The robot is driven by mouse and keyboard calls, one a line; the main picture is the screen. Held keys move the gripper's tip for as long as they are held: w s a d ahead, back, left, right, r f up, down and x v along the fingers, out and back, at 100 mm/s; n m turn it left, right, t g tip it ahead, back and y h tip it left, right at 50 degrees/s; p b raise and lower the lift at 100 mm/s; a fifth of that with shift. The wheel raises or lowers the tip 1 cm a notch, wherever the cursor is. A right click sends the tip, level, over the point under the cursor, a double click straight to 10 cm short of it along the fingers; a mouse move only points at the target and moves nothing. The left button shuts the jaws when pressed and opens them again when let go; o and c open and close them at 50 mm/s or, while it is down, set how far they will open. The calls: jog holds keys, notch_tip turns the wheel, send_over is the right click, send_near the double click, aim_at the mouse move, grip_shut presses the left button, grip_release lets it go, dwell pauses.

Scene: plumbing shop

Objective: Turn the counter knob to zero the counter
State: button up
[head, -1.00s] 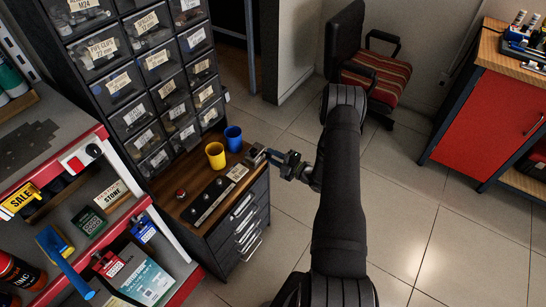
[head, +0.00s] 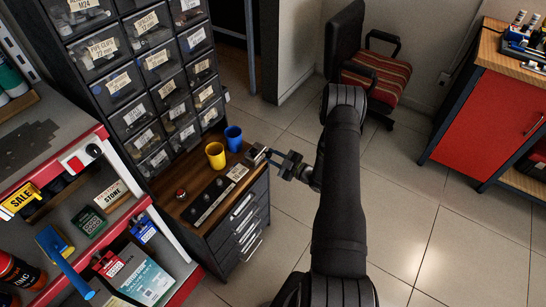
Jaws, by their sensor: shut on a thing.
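The counter (head: 255,153) is a small grey-and-dark box at the right back edge of the wooden cabinet top, beside the yellow cup. My gripper (head: 269,156) reaches it from the right, with its fingers at the counter's right side. The fingers are shut on the counter knob, which they and the small scale hide. The counter's digits cannot be read from here.
A yellow cup (head: 215,156) and a blue cup (head: 233,138) stand left of and behind the counter. A panel with black knobs (head: 210,199) and a red button (head: 181,194) lie in front. Labelled drawers (head: 157,66) rise behind. Open floor lies right.

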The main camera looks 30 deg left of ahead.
jog(key=shift+d, duration=0.1)
dwell(0.3)
jog(key=o, duration=0.7)
jog(key=d, duration=1.7)
jog(key=shift+d, duration=0.2)
jog(key=a, duration=1.7)
jog(key=shift+a, duration=0.3)
